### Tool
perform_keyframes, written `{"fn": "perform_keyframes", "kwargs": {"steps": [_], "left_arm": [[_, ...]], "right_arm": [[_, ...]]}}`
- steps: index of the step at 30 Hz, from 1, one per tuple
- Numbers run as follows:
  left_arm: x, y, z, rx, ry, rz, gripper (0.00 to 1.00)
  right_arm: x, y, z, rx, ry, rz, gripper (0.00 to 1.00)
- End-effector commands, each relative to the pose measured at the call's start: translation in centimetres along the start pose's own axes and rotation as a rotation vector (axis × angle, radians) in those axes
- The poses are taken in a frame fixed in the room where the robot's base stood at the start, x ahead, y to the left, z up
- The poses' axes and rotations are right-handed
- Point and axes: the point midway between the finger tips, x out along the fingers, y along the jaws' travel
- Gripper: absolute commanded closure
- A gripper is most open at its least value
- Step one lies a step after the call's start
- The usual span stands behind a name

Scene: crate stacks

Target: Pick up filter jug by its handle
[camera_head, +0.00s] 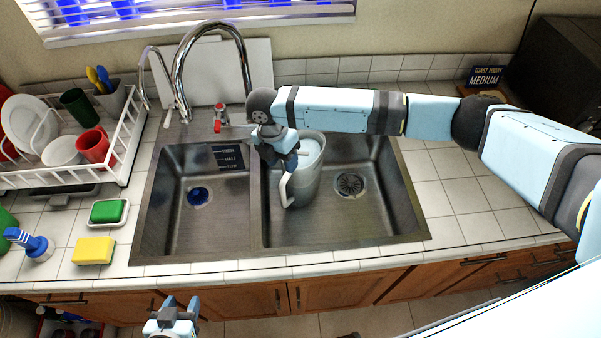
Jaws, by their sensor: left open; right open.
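The filter jug (310,180) is grey with a pale blue top and stands upright in the right basin of the sink (390,215). Its white handle (285,188) is on its front left side. My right gripper (288,162) is open, pointing down at the upper part of the handle. I cannot tell whether the fingers are around the handle or touch it. The gripper and arm hide part of the jug's rim. My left gripper (175,305) is open and empty, low in front of the cabinets.
A tall faucet (182,65) rises behind the sink's divider. A white dish rack (122,150) with plates and cups stands on the left. A yellow sponge (93,251) and a green sponge (107,211) lie left of the sink. The right counter (470,205) has clear tiles.

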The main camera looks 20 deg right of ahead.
Motion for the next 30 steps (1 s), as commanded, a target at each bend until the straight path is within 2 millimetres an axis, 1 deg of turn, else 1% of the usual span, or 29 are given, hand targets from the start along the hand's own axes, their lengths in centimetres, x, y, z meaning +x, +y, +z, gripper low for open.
{"fn": "perform_keyframes", "kwargs": {"steps": [1, 8, 13, 16, 19, 25, 26, 27, 29, 30], "left_arm": [[-0.1, 0.0, -0.2, 0.000, 0.001, 0.000, 0.52], [-0.4, -0.1, -0.7, 0.000, 0.003, -0.003, 0.52], [-0.8, -0.4, -1.5, 0.001, 0.008, -0.009, 0.52], [-0.9, -0.5, -1.7, 0.001, 0.011, -0.011, 0.52], [-0.9, -0.5, -1.7, 0.000, 0.010, -0.011, 0.52], [-1.0, -0.4, -1.4, -0.001, 0.006, -0.011, 0.52], [-1.0, -0.4, -1.4, -0.001, 0.005, -0.010, 0.52], [-1.0, -0.4, -1.4, -0.001, 0.004, -0.010, 0.52], [-1.0, -0.3, -1.3, -0.001, 0.004, -0.010, 0.52], [-1.0, -0.3, -1.3, -0.001, 0.004, -0.010, 0.52]], "right_arm": [[0.6, 0.0, 0.0, 0.000, 0.000, -0.002, 0.52], [2.1, 0.0, 0.1, 0.001, -0.001, -0.001, 0.52], [4.8, 0.2, 0.2, 0.000, 0.000, -0.003, 0.52], [5.9, 0.2, 0.2, 0.000, 0.000, -0.001, 0.52], [6.4, 0.3, 0.2, -0.001, -0.001, 0.001, 0.52], [6.5, 0.3, 0.2, -0.001, -0.001, 0.001, 0.52], [6.5, 0.3, 0.2, -0.001, -0.001, 0.001, 0.59], [6.5, 0.3, 0.2, -0.001, -0.001, 0.001, 0.68], [6.5, 0.3, 0.2, -0.001, -0.001, 0.001, 0.82], [6.5, 0.3, 0.2, -0.001, -0.001, 0.001, 0.91]]}}
